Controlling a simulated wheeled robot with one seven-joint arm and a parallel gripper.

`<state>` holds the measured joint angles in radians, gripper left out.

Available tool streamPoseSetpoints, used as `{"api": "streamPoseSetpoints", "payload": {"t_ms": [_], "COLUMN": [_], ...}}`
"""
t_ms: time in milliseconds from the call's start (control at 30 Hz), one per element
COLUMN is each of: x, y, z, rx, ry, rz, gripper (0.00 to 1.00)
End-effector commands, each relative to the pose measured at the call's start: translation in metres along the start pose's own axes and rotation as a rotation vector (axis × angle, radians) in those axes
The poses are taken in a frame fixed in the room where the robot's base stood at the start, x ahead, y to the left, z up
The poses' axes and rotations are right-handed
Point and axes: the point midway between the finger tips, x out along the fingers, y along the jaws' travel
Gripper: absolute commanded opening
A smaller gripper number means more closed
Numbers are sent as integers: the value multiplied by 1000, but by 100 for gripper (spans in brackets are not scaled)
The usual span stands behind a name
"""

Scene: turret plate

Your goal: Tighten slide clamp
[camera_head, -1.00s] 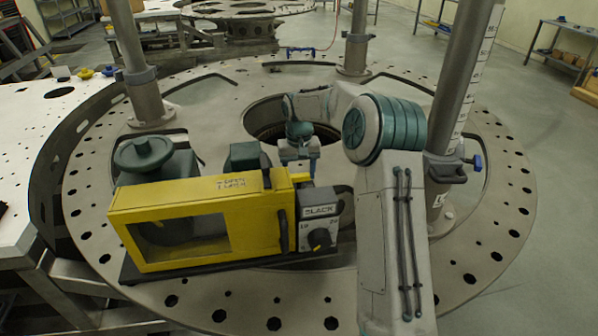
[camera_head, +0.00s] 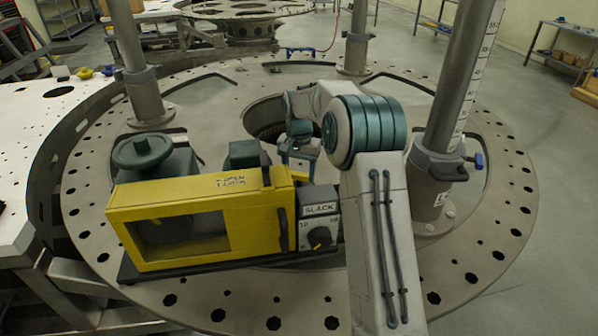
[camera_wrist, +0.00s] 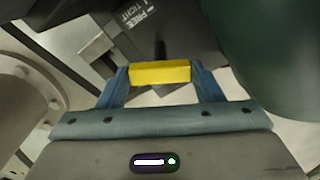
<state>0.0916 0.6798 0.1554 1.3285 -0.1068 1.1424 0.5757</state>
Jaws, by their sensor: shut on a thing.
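In the wrist view, my gripper (camera_wrist: 160,85) is shut on a yellow handle (camera_wrist: 160,73). The handle sits at the end of a dark lever stem (camera_wrist: 160,49), next to a dark block (camera_wrist: 170,22) labelled FREE and TIGHT, which I take for the slide clamp. The blue fingers stand on both sides of the handle. In the head view, my gripper (camera_head: 298,160) is low behind the yellow machine guard (camera_head: 195,215). There the handle and the clamp are hidden by the guard, the box and my arm.
A box labelled SLACK (camera_head: 320,210) with a dark knob stands right of the guard. A green handwheel (camera_head: 142,152) is at the left. A scaled post (camera_head: 462,90) with a blue-knobbed collar stands close to my arm. The round plate (camera_head: 500,240) has bare room at its right edge.

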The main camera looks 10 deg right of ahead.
Motion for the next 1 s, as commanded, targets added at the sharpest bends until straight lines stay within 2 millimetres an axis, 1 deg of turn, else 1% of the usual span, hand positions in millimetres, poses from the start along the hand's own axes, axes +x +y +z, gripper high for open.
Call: {"api": "streamPoseSetpoints", "payload": {"t_ms": [600,1000], "x": [-2,-2], "y": [-1,0], "z": [-1,-1], "rx": [586,912], "ry": [5,5], "rz": [-3,-4], "gripper": [37,37]}}
